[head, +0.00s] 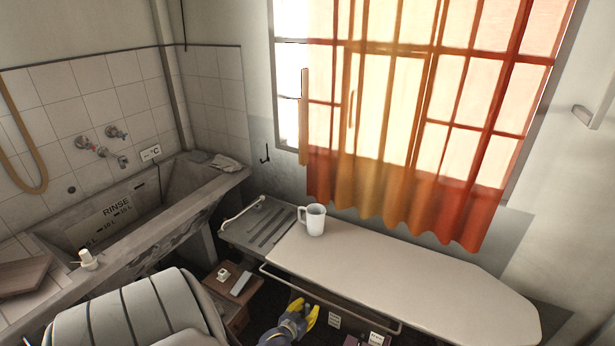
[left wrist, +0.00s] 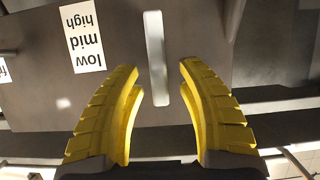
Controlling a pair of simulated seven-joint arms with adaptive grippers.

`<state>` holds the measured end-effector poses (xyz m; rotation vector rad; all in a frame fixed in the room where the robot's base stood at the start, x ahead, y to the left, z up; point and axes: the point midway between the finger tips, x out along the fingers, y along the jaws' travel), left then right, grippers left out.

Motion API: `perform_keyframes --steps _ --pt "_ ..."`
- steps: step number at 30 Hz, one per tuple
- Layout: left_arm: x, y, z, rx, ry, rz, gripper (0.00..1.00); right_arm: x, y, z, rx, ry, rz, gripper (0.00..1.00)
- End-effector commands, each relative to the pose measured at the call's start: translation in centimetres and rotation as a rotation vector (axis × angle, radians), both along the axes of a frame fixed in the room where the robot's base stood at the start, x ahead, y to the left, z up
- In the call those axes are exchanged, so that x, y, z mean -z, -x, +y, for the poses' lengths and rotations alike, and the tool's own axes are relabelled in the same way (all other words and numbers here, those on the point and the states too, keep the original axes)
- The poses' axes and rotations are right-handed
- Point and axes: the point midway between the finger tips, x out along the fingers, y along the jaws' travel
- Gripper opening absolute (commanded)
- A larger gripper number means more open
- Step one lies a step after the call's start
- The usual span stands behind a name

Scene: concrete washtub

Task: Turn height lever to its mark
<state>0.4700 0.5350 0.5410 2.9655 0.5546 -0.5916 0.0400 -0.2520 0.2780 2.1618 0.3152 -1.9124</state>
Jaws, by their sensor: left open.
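The height lever (left wrist: 156,58) is a pale, narrow bar on a grey panel in the left wrist view. It stands nearly upright in that picture. Beside it is a white label (left wrist: 82,37) reading low, mid and high, upside down. My left gripper (left wrist: 159,85) is open, its yellow fingers on either side of the lever's near end, with gaps to both. In the head view my left gripper (head: 304,310) is below the near edge of the ironing board (head: 410,270). A white label (head: 334,320) shows just right of it. I cannot make out the lever there. My right gripper is not in view.
A white mug (head: 314,220) stands on the board. A metal rail (head: 330,304) runs along the board's near side, close to my left gripper. A small brown cabinet (head: 237,290) stands left of it. The concrete washtub (head: 150,225) is further left.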

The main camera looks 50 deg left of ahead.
Motion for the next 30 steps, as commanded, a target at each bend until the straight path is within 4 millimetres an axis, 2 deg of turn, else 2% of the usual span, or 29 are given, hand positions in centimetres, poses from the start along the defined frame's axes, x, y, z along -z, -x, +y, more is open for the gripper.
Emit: perform_keyframes --steps 6,16,30 --pt "-0.02 -0.01 -0.01 0.0 0.0 0.0 0.37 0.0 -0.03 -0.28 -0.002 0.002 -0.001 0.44" --pt "-0.02 0.0 -0.01 0.0 0.0 0.0 0.0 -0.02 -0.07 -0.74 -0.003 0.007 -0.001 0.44" --pt "-0.04 -0.58 -0.54 0.009 -0.011 0.003 0.0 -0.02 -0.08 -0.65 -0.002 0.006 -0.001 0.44"
